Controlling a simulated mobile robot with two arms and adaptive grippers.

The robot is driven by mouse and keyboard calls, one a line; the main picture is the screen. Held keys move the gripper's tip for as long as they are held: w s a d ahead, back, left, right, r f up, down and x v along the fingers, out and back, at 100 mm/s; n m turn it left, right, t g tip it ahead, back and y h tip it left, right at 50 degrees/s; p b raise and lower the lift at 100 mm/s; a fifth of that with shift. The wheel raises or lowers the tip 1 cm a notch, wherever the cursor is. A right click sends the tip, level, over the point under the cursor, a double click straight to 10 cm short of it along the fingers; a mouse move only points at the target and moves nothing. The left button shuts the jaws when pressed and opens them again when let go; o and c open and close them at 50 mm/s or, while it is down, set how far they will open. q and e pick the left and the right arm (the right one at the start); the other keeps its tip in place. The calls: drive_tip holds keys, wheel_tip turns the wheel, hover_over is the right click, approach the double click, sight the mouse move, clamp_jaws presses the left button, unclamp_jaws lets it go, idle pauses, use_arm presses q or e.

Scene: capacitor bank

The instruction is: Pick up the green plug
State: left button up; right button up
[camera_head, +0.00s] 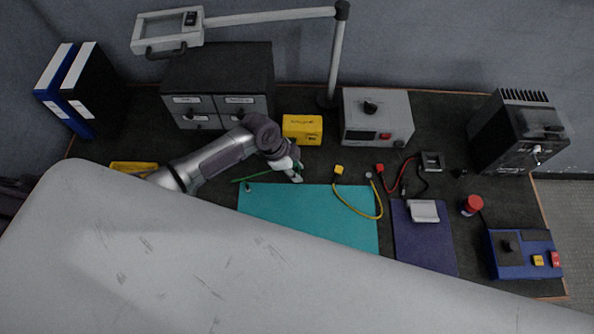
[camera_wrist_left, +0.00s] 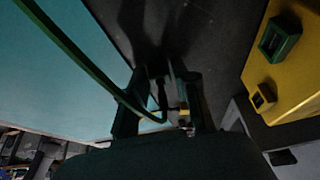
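My left gripper (camera_head: 294,175) is above the dark tabletop at the back edge of the teal mat (camera_head: 310,212). A green cable (camera_head: 252,177) runs from a small end piece on the mat's left back corner to this gripper. In the left wrist view, the green cable (camera_wrist_left: 82,60) comes down from the upper left to the dark fingers of my left gripper (camera_wrist_left: 160,105). The fingers stand apart, with dark shapes and a small yellowish spot between them. The green plug cannot be made out clearly there, nor whether the fingers grip it. My right gripper is in neither view.
A yellow box (camera_head: 302,129) stands just behind the gripper; it has a green-rimmed socket (camera_wrist_left: 280,38). A grey instrument (camera_head: 377,117) and a lamp post (camera_head: 335,60) are near it. A yellow-plug cable (camera_head: 375,213) lies on the mat, and a red-plug cable (camera_head: 399,175) lies to the right.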

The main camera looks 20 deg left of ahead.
use_arm(q)
drive_tip(key=c, duration=0.5)
drive_tip(key=shift+r, duration=0.5)
drive_tip(key=r, duration=0.2)
drive_tip(key=d+r, duration=0.1)
drive_tip(key=shift+s+d+r+b, duration=0.1)
drive_tip(key=shift+r+b, duration=0.25)
drive_tip(key=shift+b, duration=0.05)
drive_tip(key=s+d+r+b, duration=0.1)
drive_tip(key=s+d+r, duration=0.2)
drive_tip(key=d+r, duration=0.3)
drive_tip(key=d, duration=0.4)
drive_tip(key=shift+r, duration=0.2)
drive_tip(key=shift+s, duration=0.1)
